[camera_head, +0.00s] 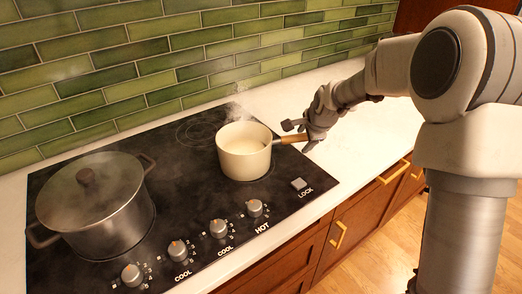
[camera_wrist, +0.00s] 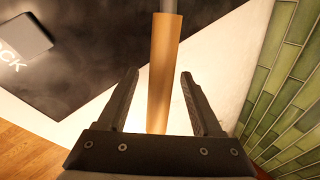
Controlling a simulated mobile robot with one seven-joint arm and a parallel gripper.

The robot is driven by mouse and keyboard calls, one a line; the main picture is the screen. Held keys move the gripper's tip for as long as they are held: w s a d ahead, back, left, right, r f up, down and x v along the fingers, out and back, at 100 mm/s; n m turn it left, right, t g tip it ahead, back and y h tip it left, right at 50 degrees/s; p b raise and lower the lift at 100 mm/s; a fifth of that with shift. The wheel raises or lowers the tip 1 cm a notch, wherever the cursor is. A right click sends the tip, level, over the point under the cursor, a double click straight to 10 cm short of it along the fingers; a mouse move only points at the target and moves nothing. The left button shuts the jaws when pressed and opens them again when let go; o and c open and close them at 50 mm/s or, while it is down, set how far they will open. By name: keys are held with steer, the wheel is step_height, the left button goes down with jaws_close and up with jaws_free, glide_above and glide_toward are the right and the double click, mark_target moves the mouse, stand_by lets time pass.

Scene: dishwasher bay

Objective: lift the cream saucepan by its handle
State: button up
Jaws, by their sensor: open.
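The cream saucepan (camera_head: 244,152) stands upright on the black cooktop, with faint steam above it. Its wooden handle (camera_head: 290,139) points right, toward my gripper (camera_head: 312,130). In the wrist view the handle (camera_wrist: 162,75) runs between the two open fingers of my gripper (camera_wrist: 160,85), with a gap on each side. A grey metal piece joins the handle at the top of that view. The saucepan's body is out of the wrist view. I cannot tell how the fingers and handle compare in height.
A lidded grey pot (camera_head: 95,205) stands on the left of the cooktop (camera_head: 185,185). Several knobs (camera_head: 218,228) and a LOCK button (camera_head: 300,184) line the front. A green tiled wall (camera_head: 130,60) rises behind. White counter (camera_head: 350,135) right of the cooktop is clear.

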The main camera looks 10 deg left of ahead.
steer(key=shift+x, duration=1.25)
jaws_close()
stand_by(0.4)
steer(key=shift+r, duration=0.15)
